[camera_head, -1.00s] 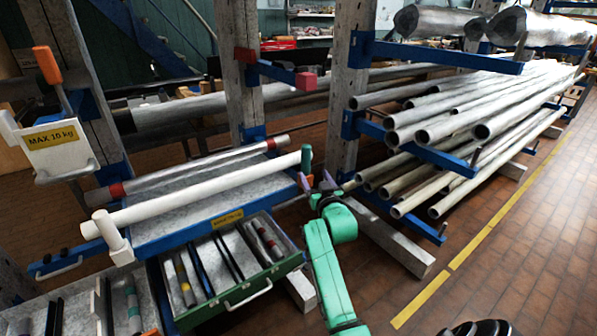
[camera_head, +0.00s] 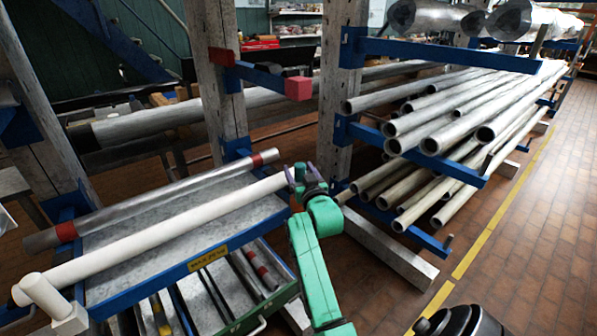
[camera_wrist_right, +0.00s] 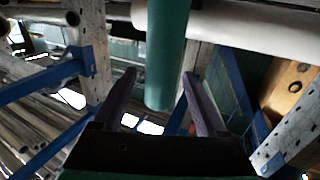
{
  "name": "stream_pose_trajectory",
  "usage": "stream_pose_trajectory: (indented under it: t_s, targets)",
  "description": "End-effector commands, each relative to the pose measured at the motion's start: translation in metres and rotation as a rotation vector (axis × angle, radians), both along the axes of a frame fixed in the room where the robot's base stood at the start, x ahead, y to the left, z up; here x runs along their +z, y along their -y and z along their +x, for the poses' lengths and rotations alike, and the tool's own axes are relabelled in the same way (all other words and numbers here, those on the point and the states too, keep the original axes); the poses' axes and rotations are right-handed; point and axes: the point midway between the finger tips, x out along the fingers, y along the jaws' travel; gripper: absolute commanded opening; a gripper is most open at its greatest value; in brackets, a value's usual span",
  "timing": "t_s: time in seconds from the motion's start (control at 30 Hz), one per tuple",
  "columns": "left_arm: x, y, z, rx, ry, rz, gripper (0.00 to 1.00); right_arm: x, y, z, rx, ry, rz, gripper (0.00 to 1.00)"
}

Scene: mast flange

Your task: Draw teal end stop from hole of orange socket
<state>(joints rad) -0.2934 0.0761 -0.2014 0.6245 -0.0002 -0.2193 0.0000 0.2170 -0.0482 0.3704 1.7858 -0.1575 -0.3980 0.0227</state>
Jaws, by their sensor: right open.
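The teal end stop (camera_head: 299,172) stands upright at the right end of the white tube on the blue-edged shelf. My right gripper (camera_head: 300,177) is at it, with one purple finger on each side. In the right wrist view, the teal end stop (camera_wrist_right: 166,50) reaches down between the open fingers (camera_wrist_right: 160,76), with a gap visible on both sides. My left gripper is not in view.
The white tube (camera_head: 150,240) and a grey tube with red bands (camera_head: 160,195) lie along the shelf (camera_head: 200,215). A pipe rack (camera_head: 450,110) and wooden post (camera_head: 340,100) stand close to the right gripper.

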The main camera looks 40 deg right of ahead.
Motion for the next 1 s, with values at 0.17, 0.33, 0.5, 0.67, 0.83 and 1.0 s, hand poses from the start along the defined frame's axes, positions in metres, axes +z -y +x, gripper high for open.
stream_pose_trajectory:
  t_s: [0.17, 0.33, 0.5, 0.67, 0.83, 1.0]
  targets:
    - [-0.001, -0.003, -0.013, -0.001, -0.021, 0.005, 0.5, 0.0, 0.0, 0.0, 0.0, 0.0, 0.0, 0.59]
    - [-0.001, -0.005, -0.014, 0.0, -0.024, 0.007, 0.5, 0.0, 0.0, 0.0, 0.0, -0.001, 0.0, 0.0]
    - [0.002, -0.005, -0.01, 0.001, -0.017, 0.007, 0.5, 0.002, 0.0, 0.0, 0.001, -0.001, 0.002, 0.0]
    - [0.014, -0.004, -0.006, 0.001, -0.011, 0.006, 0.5, 0.013, 0.0, 0.0, 0.001, -0.001, 0.001, 0.0]
    - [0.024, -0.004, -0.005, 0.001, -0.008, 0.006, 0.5, 0.024, 0.0, 0.0, 0.001, 0.0, 0.001, 0.0]
    - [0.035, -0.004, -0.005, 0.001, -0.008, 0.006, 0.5, 0.035, 0.0, 0.0, 0.001, 0.001, 0.001, 0.0]
